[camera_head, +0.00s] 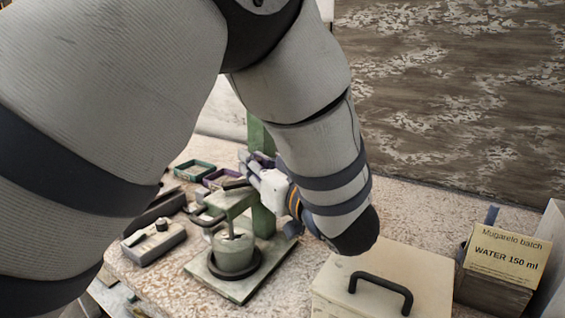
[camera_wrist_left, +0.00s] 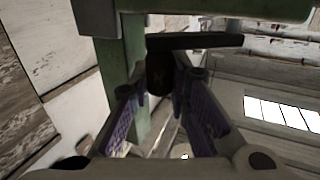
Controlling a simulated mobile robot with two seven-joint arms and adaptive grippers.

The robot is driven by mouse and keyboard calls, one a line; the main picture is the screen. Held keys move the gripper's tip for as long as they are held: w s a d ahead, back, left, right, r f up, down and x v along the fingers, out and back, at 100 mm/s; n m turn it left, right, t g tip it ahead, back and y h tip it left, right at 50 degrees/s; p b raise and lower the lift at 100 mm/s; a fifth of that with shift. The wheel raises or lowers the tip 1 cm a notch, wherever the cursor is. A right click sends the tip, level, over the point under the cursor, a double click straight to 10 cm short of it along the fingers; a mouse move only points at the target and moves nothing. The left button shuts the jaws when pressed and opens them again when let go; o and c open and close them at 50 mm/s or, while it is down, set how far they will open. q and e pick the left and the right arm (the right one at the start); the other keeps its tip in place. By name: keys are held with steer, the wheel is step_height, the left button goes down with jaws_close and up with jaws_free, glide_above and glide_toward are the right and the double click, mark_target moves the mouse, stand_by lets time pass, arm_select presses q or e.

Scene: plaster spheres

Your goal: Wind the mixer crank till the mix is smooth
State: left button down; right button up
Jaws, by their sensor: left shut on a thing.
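The green mixer (camera_head: 263,222) stands on a flat base plate on the table, with a grey-green pot (camera_head: 234,253) under its head. The mix inside the pot cannot be made out. My left gripper (camera_head: 250,166) is at the top of the mixer, partly hidden by its own wrist. In the left wrist view, the two purple-padded fingers (camera_wrist_left: 160,80) are shut on the dark crank knob (camera_wrist_left: 160,72), one on each side. The black crank arm (camera_wrist_left: 205,41) runs to the right from above the knob. My right gripper is not in view.
A pale box with a black handle (camera_head: 381,289) stands right of the mixer. A yellow card (camera_head: 505,257) reading "WATER 150 ml" is at the far right. A grey device (camera_head: 154,243) and small green (camera_head: 194,170) and purple trays lie left of and behind the mixer.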

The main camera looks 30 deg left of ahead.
arm_select(q)
steer(key=g, duration=0.1)
steer(key=n+g+y, duration=0.1)
steer(key=w+a+n+g, duration=0.1)
steer(key=shift+f+b, duration=0.25)
steer(key=shift+b, duration=0.05)
steer(key=n+g, duration=0.1)
steer(key=n+g+y, duration=0.1)
steer(key=shift+a+r+g, duration=0.1)
steer(key=shift+a+g, duration=0.2)
steer(key=shift+a, duration=0.05)
steer(key=shift+r+g, duration=0.15)
steer(key=shift+g, duration=0.15)
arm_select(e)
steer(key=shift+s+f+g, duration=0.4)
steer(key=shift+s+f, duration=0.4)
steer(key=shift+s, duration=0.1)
arm_select(q)
steer(key=c, duration=1.8)
jaws_free()
steer(key=shift+r, duration=0.1)
